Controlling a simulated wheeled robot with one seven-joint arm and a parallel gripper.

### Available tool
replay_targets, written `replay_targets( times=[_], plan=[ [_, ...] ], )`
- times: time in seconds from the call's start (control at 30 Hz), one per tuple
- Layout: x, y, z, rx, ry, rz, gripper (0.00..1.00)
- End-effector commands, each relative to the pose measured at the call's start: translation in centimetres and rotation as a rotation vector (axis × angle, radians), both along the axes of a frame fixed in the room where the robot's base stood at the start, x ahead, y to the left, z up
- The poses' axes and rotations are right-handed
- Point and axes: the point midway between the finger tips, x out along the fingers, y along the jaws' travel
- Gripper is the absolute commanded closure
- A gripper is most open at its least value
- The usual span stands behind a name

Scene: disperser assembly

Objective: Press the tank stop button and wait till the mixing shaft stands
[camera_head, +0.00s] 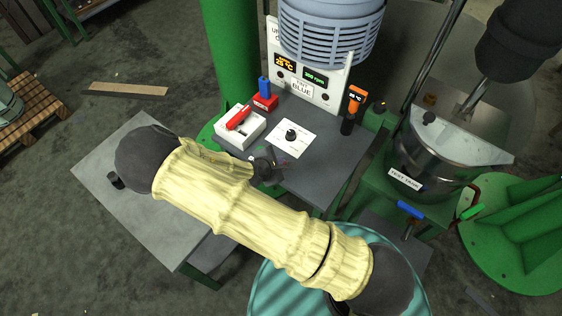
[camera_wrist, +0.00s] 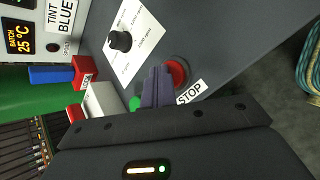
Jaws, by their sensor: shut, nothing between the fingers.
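The red stop button (camera_wrist: 178,72) sits on the dark console beside a white STOP label (camera_wrist: 190,93) in the wrist view. My gripper (camera_wrist: 157,88) is shut and empty, its fingertips at the button's near left edge; I cannot tell whether they touch it. A green button (camera_wrist: 135,103) shows partly behind the fingers. In the head view my gripper (camera_head: 263,166) is low over the console, largely hidden by my arm. The tank (camera_head: 432,165) stands at the right with a dark shaft (camera_head: 478,100) slanting towards it; whether the shaft turns cannot be told.
A black knob (camera_wrist: 120,40) on a white speed plate stands behind the button. The display panel (camera_head: 309,75) is at the back.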

Motion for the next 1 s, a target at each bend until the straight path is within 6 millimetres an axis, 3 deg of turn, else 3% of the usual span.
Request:
replay_targets(
  times=[0.67, 1.0],
  plan=[
    [-0.1, 0.0, -0.4, 0.000, 0.003, 0.001, 1.00],
    [-0.1, 0.0, 1.2, -0.001, 0.003, 0.002, 1.00]
  ],
)
